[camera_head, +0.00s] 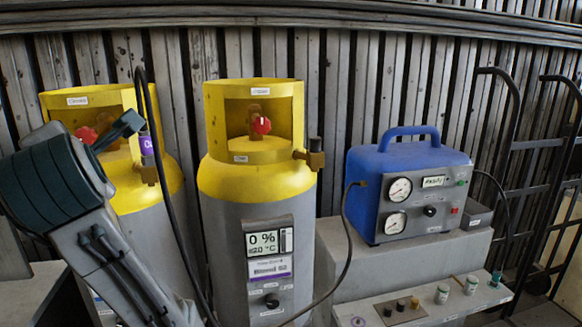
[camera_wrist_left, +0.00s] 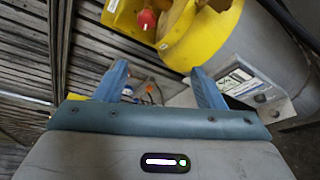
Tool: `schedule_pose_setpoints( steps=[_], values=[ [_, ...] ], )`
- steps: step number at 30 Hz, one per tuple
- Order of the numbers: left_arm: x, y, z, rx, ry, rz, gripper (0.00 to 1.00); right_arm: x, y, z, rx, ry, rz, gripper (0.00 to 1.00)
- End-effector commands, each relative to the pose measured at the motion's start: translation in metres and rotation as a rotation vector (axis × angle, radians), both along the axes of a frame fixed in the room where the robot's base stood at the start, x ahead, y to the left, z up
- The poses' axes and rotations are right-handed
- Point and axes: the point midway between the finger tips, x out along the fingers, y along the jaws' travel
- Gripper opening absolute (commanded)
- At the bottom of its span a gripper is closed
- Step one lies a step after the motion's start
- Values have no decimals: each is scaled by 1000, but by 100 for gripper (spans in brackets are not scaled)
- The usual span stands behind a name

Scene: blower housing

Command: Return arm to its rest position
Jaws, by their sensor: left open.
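My left arm comes in from the left in the head view, its wrist in front of the left yellow-and-grey cylinder (camera_head: 160,200). My left gripper (camera_head: 121,131) shows one dark finger pointing up and right, near a hose end with a purple label (camera_head: 147,145). I cannot tell whether they touch. In the left wrist view the two blue fingers of the gripper (camera_wrist_left: 155,74) stand wide apart, with nothing held between them. The yellow top of a cylinder (camera_wrist_left: 200,35) with a red valve knob (camera_wrist_left: 146,19) lies beyond them. My right gripper is not in view.
A second cylinder (camera_head: 250,190) with a 0 % display stands in the middle. A blue machine (camera_head: 365,190) with gauges sits on a grey block (camera_head: 400,258). Black hoses (camera_head: 348,245) hang between them. A hand truck (camera_head: 530,145) leans at the right by the ribbed wall.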

Motion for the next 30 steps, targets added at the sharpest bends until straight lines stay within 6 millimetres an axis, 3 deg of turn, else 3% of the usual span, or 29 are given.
schedule_pose_setpoints(
  steps=[11, 17, 23, 30],
  values=[
    [17, 1, -56, 168, 185, -72, 63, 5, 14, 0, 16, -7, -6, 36],
    [25, 1, -107, 313, 345, -149, 63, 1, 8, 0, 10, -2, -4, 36],
    [26, 0, -193, 543, 596, -308, 63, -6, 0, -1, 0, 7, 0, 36],
    [-2, -5, -313, 856, 912, -602, 63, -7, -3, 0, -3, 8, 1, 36]
  ],
)
